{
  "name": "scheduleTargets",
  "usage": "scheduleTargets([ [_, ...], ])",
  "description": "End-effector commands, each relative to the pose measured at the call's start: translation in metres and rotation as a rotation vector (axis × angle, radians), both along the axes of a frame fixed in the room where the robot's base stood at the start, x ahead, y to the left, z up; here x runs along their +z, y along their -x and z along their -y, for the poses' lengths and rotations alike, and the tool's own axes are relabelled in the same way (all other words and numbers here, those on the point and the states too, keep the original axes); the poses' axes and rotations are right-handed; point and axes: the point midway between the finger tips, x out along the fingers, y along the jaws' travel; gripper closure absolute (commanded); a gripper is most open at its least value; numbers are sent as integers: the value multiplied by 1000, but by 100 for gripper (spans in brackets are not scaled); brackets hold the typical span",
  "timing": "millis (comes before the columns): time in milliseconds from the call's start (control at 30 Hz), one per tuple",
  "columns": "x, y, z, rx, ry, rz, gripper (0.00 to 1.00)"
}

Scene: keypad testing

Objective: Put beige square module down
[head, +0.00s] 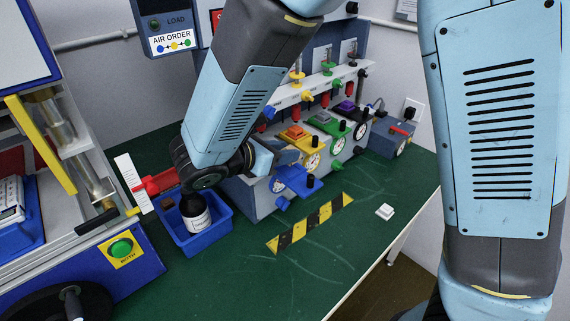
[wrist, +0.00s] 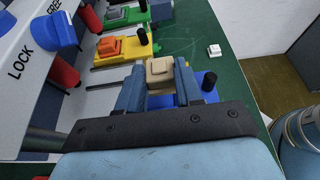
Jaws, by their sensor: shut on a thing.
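The beige square module (wrist: 159,72) sits between the two fingers of my gripper (wrist: 160,80) in the wrist view. The gripper is shut on it. A blue bracket with a black knob (wrist: 209,82) lies just below and beyond the module; the same blue bracket (head: 292,180) shows in the head view at the front of the panel. I cannot tell whether the module touches it. In the head view my gripper (head: 262,160) is partly seen at the panel's front, and the module is hidden.
Yellow (head: 307,143) and green (head: 326,124) brackets with modules stand along the panel. A white square module (head: 385,211) lies on the green bench near its front edge. A blue bin (head: 222,235) with a bottle stands at left. A yellow-black strip (head: 310,222) crosses the bench.

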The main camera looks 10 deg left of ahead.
Motion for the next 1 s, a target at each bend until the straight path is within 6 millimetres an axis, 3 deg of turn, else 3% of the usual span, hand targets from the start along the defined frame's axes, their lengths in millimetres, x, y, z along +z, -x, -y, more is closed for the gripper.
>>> scheduleTargets([
  [367,-19,-13,-8,-1,0,0,94],
  [600,-46,-12,-7,-1,2,0,94],
  [967,-49,-12,-7,-1,0,0,94],
  [1000,-49,-12,-7,-1,0,0,62],
])
